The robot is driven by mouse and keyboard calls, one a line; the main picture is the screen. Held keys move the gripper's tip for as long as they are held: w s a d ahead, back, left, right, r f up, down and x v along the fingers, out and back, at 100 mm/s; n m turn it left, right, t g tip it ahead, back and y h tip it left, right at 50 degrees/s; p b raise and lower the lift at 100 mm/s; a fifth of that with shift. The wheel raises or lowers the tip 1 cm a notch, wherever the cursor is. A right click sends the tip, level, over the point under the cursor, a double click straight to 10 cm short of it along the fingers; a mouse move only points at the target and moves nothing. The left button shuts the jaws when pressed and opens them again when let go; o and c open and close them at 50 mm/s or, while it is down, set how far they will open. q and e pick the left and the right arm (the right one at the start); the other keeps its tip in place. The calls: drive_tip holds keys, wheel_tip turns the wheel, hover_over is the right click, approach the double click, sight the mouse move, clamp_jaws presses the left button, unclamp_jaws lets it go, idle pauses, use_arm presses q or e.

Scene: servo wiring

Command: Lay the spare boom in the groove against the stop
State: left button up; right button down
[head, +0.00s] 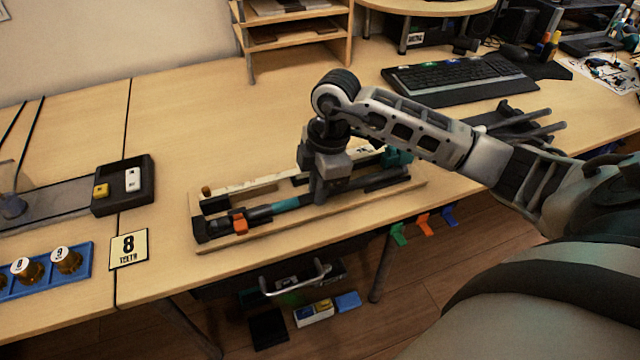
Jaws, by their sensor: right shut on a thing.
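A wooden board (330,213) lies near the table's front edge, with long dark parts along it. A dark rod with a teal band (286,204), likely the spare boom, runs lengthwise along the board. An orange piece (240,223) sits near its left end, by a dark block (206,229). A teal block (397,158) is at the board's right end. My right gripper (319,197) points down over the middle of the board, shut on the dark rod. Its fingers hide the grip and part of the groove; I cannot tell whether the rod is fully seated. My left gripper is out of view.
Left of the board are a card marked 8 (129,248), a dark tray (124,185) and a blue holder (47,271). A wooden shelf (292,17) and keyboard (459,77) stand behind. Dark rods (530,131) lie right, beyond my arm. The table behind the board is clear.

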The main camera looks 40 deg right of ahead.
drive_tip(key=shift+w+a, duration=0.1)
drive_tip(key=shift+a, duration=0.25)
drive_tip(key=c, duration=1.3)
unclamp_jaws()
drive_tip(key=r, duration=0.5)
drive_tip(key=d+r, duration=0.1)
drive_tip(key=r, duration=0.4)
drive_tip(key=d+r+p, duration=0.1)
drive_tip(key=r, duration=0.4)
drive_tip(key=shift+s+d+r, duration=0.15)
drive_tip(key=shift+s+r, duration=0.15)
drive_tip(key=shift+r, duration=0.1)
